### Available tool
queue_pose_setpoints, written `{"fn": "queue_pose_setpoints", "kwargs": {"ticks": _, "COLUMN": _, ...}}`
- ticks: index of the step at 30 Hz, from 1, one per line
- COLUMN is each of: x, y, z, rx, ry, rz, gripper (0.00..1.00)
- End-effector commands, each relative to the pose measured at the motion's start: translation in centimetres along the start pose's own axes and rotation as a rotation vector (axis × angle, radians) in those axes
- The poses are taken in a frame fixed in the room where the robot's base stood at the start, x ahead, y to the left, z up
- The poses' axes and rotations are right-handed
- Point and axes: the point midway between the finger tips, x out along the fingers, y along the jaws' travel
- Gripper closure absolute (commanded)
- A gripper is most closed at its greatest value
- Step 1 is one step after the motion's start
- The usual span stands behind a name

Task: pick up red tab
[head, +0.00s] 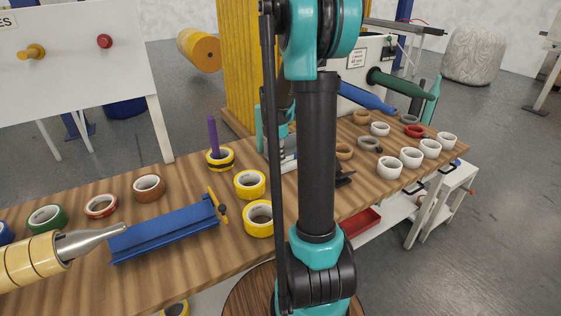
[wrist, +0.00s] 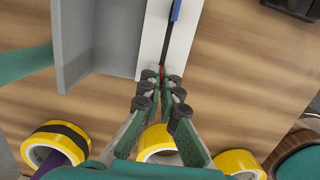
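The red tab (wrist: 161,72) shows as a small red spot at the lower end of a thin dark strip on a white surface in the wrist view. My gripper (wrist: 162,84) points at it from below. Its dark fingertips stand a narrow gap apart, one on each side of the tab's lower end. I see no clear contact between the fingers and the tab. In the head view my arm hides the gripper's fingertips and the tab; only part of a white device (head: 289,164) shows beside the arm.
A grey angled piece (wrist: 108,40) stands left of the white surface. Yellow tape rolls (wrist: 157,141) lie near the gripper. In the head view a purple peg (head: 213,135), a blue tray (head: 165,229) and several tape rolls stand on the wooden table (head: 80,285).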

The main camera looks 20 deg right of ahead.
Motion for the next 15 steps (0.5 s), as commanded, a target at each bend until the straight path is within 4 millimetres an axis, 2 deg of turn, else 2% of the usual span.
{"fn": "queue_pose_setpoints", "kwargs": {"ticks": 8, "x": -1.1, "y": 0.0, "z": 0.1, "rx": 0.000, "ry": 0.000, "rz": 0.000, "gripper": 1.00}}
{"fn": "queue_pose_setpoints", "kwargs": {"ticks": 15, "x": -4.8, "y": 0.0, "z": 0.6, "rx": 0.000, "ry": 0.000, "rz": 0.000, "gripper": 1.00}}
